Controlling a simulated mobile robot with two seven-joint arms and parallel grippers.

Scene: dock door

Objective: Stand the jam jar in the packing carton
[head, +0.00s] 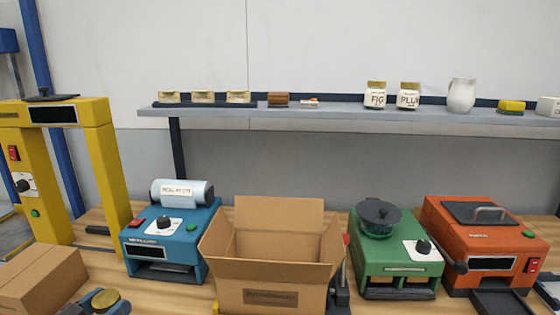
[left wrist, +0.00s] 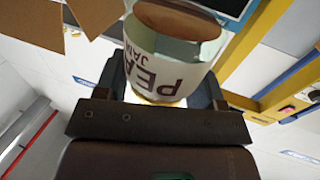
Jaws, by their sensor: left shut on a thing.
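The packing carton (head: 272,298) stands open on the bench in the middle of the head view, flaps spread. Its floor is hidden. My left gripper (head: 95,303) is at the lower left edge of the head view, left of the carton and apart from it. It is shut on the jam jar, whose gold lid (head: 106,298) shows between the fingers. In the left wrist view the jar (left wrist: 172,50) sits between the fingers, its white label reading "PEA" and "JAM" upside down in the picture. My right gripper is not in view.
A closed cardboard box (head: 45,278) lies left of my gripper. A blue machine (head: 170,235) stands behind, between gripper and carton. Green (head: 385,255) and orange (head: 485,240) machines stand right of the carton. The shelf (head: 330,117) behind holds FIG (head: 375,96) and PLUM (head: 409,97) jars.

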